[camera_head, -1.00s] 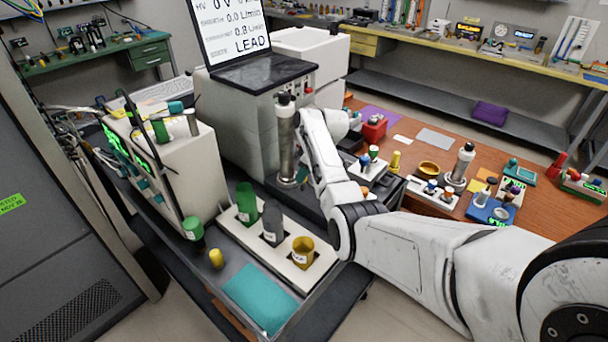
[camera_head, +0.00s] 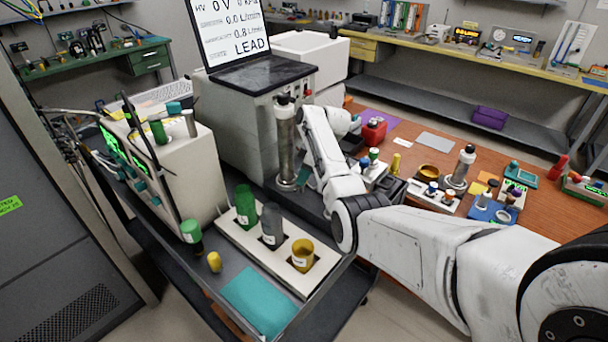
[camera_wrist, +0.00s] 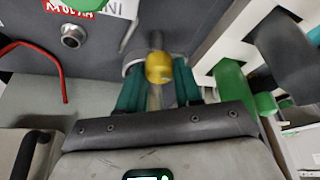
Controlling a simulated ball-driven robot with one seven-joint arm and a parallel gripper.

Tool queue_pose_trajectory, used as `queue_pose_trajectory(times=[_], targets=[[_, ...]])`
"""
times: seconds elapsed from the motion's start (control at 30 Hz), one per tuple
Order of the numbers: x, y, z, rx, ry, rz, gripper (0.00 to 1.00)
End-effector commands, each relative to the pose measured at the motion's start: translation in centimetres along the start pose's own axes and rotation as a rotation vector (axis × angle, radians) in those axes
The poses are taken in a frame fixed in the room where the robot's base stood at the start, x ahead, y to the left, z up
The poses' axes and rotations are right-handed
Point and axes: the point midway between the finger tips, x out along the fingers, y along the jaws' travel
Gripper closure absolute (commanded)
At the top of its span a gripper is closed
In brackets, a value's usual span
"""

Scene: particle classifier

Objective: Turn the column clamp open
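The column (camera_head: 286,145) is an upright metal cylinder with a dark cap, beside the grey instrument housing in the head view. In the wrist view my gripper (camera_wrist: 159,80) shows two teal fingers set apart. A yellow rounded knob (camera_wrist: 158,68) on a grey metal rod lies between them, and I take it to be the clamp handle. The fingers stand on either side of the knob, close to it. I cannot tell whether they touch it.
A white rack (camera_head: 228,228) with green, grey and yellow vessels stands in front of the column. A white instrument with green displays (camera_head: 180,165) is at the left. A laptop (camera_head: 262,72) sits on the housing. The wooden table (camera_head: 530,228) at right holds small devices.

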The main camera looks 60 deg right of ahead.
Motion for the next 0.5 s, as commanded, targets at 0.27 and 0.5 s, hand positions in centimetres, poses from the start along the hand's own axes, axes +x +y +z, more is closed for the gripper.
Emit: queue_pose_trajectory(times=[0.27, 0.5], targets=[[0.0, 0.0, 0.0, 0.000, 0.000, 0.001, 0.56], [-1.5, 0.1, -0.1, 0.001, 0.002, 0.003, 0.56]])
